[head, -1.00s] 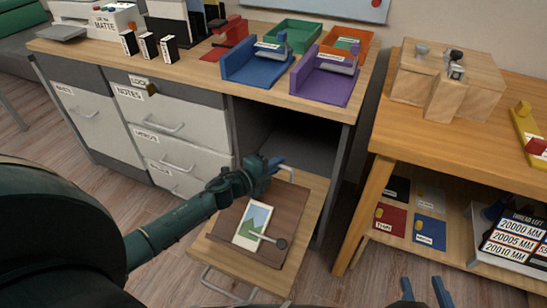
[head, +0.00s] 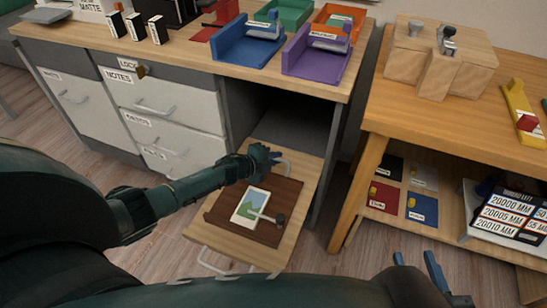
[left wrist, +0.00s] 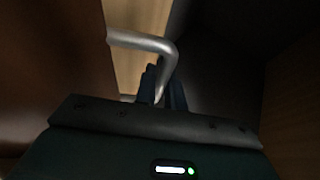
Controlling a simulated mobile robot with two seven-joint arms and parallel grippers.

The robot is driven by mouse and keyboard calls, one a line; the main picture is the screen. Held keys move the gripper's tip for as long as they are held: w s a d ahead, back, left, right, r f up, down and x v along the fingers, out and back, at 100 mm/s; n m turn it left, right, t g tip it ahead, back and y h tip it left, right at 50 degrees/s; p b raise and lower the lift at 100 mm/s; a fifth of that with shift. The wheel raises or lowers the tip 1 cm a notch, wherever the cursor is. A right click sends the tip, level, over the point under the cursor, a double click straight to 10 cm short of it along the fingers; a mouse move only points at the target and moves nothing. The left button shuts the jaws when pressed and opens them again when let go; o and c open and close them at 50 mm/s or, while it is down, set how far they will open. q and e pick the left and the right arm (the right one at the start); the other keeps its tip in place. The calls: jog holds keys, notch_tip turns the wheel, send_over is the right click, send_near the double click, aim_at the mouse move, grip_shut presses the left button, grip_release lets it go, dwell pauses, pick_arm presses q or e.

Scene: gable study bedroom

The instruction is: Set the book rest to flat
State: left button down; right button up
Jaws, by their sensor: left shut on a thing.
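The book rest (head: 276,190) is a dark brown board on a light wooden pull-out shelf (head: 305,183) under the desk. I cannot tell how steeply the board tilts. My left gripper (head: 272,156) is at the board's far edge, shut on a bent silver bar (head: 284,161). In the left wrist view, the bar (left wrist: 145,42) runs down between the dark fingers (left wrist: 164,92). My right gripper (head: 416,262) is open and empty at the lower right.
The desk top (head: 190,55) holds a blue tray (head: 228,47) and a purple tray (head: 310,58). Bare floor shows between bench and desk.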

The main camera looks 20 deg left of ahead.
pick_arm(q)
jog(key=shift+f, duration=0.3)
jog(key=c, duration=1.5)
grip_release()
